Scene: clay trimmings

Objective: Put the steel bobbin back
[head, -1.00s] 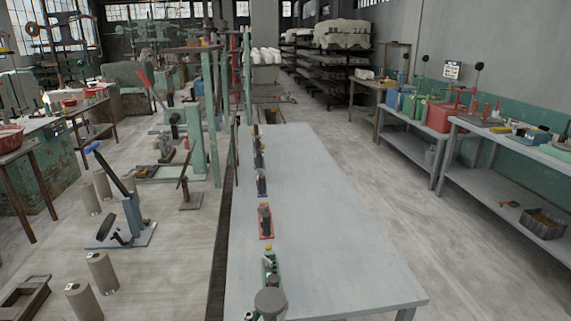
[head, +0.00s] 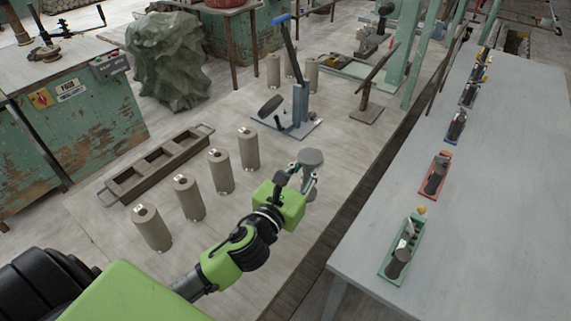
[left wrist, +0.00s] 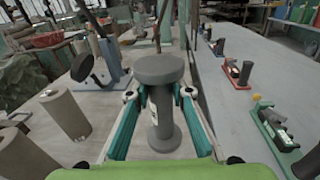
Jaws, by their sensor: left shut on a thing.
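My left gripper (head: 300,182) is shut on a grey steel bobbin (head: 311,158) with a wide round top, held over the pale surface left of the grey table. In the left wrist view the steel bobbin (left wrist: 160,68) is upright between the teal-padded fingers, its waist gripped and its lower flange showing below. I cannot tell from the head view how high it is held. Several grey-beige cylinders (head: 220,172) stand upright to its left. My right gripper is not in view.
A dark tray with compartments (head: 160,165) lies beyond the cylinders. A blue-handled lever stand (head: 300,110) is behind the gripper. The grey table (head: 470,230) on the right carries a row of coloured trays, nearest a green one (head: 388,262); its right side is clear.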

